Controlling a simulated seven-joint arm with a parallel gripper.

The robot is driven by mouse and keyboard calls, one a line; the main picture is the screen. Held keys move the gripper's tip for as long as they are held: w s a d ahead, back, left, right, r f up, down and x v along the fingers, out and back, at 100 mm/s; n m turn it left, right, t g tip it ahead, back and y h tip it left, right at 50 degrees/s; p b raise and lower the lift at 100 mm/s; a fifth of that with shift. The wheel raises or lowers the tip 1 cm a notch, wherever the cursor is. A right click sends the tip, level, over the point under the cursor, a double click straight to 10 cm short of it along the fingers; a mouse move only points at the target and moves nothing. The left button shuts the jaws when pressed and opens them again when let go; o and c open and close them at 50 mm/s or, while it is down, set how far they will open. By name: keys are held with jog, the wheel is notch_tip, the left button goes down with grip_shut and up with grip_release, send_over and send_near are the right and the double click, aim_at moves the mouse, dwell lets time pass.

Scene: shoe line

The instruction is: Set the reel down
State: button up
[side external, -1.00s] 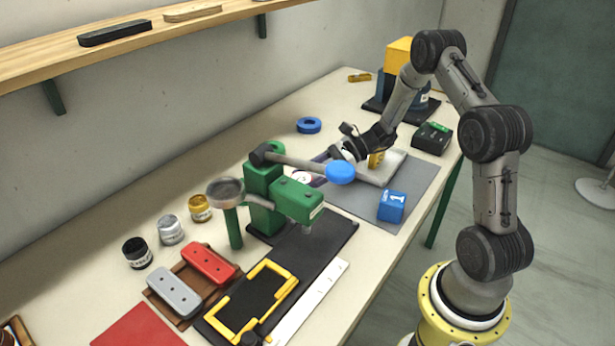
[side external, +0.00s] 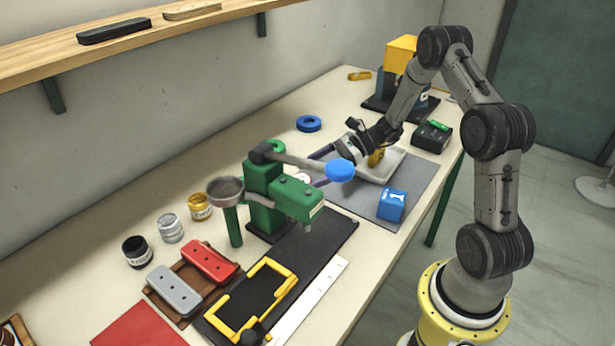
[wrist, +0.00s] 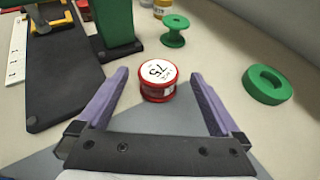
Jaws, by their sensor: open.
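The reel (wrist: 158,82) is red with a white, marked top. In the side view only a bit of the reel (side external: 303,179) shows, behind the green press arm. My gripper (wrist: 158,76) is open, with two purple fingers spread left and right of the reel and nothing held. In the side view my gripper (side external: 319,167) is low over the table, partly hidden by the press lever.
A green press (side external: 265,195) with a blue-ended lever (side external: 340,171) stands close by.

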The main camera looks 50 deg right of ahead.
jog(key=v, duration=1)
jog(key=shift+r, duration=0.1)
